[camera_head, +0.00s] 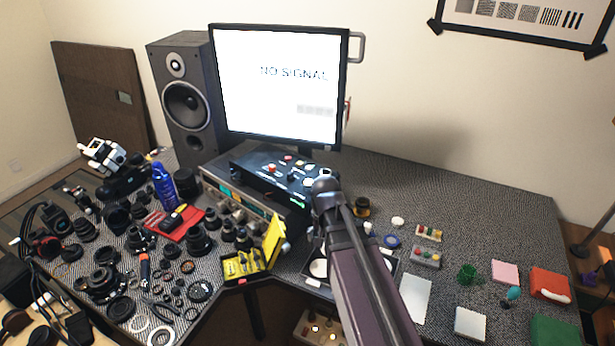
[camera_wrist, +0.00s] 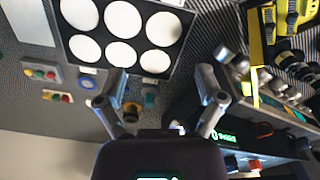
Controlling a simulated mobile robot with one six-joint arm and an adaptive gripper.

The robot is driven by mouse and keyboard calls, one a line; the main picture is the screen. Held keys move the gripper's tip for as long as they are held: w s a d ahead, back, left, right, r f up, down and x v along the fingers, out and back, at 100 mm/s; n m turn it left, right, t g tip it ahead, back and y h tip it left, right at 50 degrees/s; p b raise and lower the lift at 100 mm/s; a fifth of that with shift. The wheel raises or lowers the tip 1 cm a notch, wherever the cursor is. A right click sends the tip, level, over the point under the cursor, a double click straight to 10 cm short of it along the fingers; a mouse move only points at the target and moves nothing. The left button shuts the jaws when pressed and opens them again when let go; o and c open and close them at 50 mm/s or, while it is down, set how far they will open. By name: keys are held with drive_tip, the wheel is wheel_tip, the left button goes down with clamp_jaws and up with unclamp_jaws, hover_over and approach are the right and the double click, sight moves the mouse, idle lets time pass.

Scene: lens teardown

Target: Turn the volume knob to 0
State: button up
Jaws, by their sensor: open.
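A silver receiver (camera_head: 213,181) stands under the monitor with a row of round knobs (camera_head: 237,215) along its front. Its knobs (camera_wrist: 240,64) also show at the right of the wrist view. A black control box (camera_head: 240,161) with small coloured knobs and buttons sits on top of it. I cannot tell which knob is the volume knob or read its setting. My gripper (camera_wrist: 158,92) is open, with nothing between its fingers. In the wrist view its right finger overlaps the edge of the receiver and box. In the head view my arm hides the gripper.
A monitor (camera_head: 280,85) reading "NO SIGNAL" and a speaker (camera_head: 187,100) stand behind. A yellow case (camera_head: 245,264) is in front of the receiver. Lens parts crowd the left. A tray of white discs (camera_wrist: 65,42) lies near my gripper. The table's back right is clear.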

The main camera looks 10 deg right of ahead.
sight(307, 182)
drive_tip(key=w+r+m+p, duration=0.7)
drive_tip(key=w+r, duration=0.1)
drive_tip(key=w, duration=0.3)
drive_tip(key=w+r+m+p, duration=0.7)
drive_tip(key=w+r+m, duration=0.1)
drive_tip(key=w, duration=0.4)
drive_tip(key=shift+p, duration=0.35)
drive_tip(key=shift+w+a+f, duration=0.1)
drive_tip(key=shift+f, duration=0.05)
wheel_tip(307, 182, down, 13)
drive_tip(key=b, duration=1.3)
drive_tip(key=shift+f+b, duration=0.2)
drive_tip(key=shift+b, duration=0.2)
